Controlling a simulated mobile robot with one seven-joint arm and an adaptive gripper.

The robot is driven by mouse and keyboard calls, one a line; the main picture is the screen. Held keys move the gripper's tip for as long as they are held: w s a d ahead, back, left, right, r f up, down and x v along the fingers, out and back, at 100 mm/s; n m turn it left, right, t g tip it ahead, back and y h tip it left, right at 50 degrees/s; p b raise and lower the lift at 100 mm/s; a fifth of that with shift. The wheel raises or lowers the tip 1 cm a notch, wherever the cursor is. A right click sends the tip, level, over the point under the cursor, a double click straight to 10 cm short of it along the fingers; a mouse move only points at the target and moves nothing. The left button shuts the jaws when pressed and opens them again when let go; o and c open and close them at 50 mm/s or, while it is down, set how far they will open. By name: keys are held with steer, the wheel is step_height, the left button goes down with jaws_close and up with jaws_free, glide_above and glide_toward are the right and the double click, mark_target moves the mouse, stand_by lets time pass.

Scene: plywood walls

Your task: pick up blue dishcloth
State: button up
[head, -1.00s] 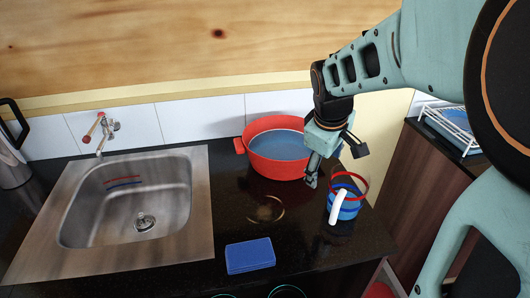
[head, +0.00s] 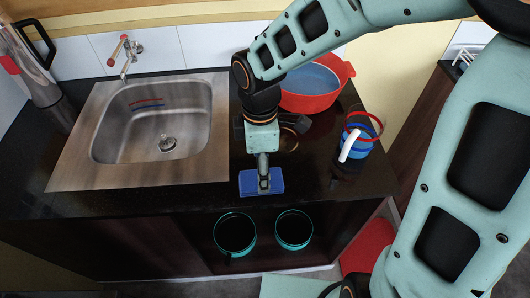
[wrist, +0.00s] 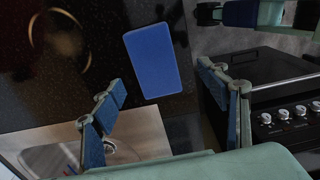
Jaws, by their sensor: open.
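The blue dishcloth (head: 276,184) lies flat on the black counter, near its front edge and right of the sink. In the wrist view the dishcloth (wrist: 153,60) is a plain blue rectangle, ahead of the fingertips and within the gap between them. My gripper (head: 263,175) points down over the dishcloth and hides its middle in the head view. In the wrist view my gripper (wrist: 160,88) has its fingers spread wide with nothing between them. The fingers look apart from the cloth, but the exact height is hard to tell.
The steel sink (head: 165,120) is on the left. A red pot (head: 312,102) stands behind at the right, and a blue mug (head: 356,147) with a white handle and red rim stands right of the cloth. Two teal-rimmed round containers (head: 235,232) (head: 294,229) are below the counter edge.

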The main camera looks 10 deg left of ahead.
mark_target(248, 179)
steer(key=shift+w+a+f, duration=0.1)
steer(key=shift+w+f, duration=0.1)
steer(key=shift+f, duration=1.15)
steer(key=shift+w+a+f, duration=0.1)
steer(key=shift+w+f, duration=0.05)
steer(key=shift+f, duration=1.2)
steer(key=shift+c, duration=0.2)
steer(key=c, duration=1.2)
steer(key=shift+r, duration=0.2)
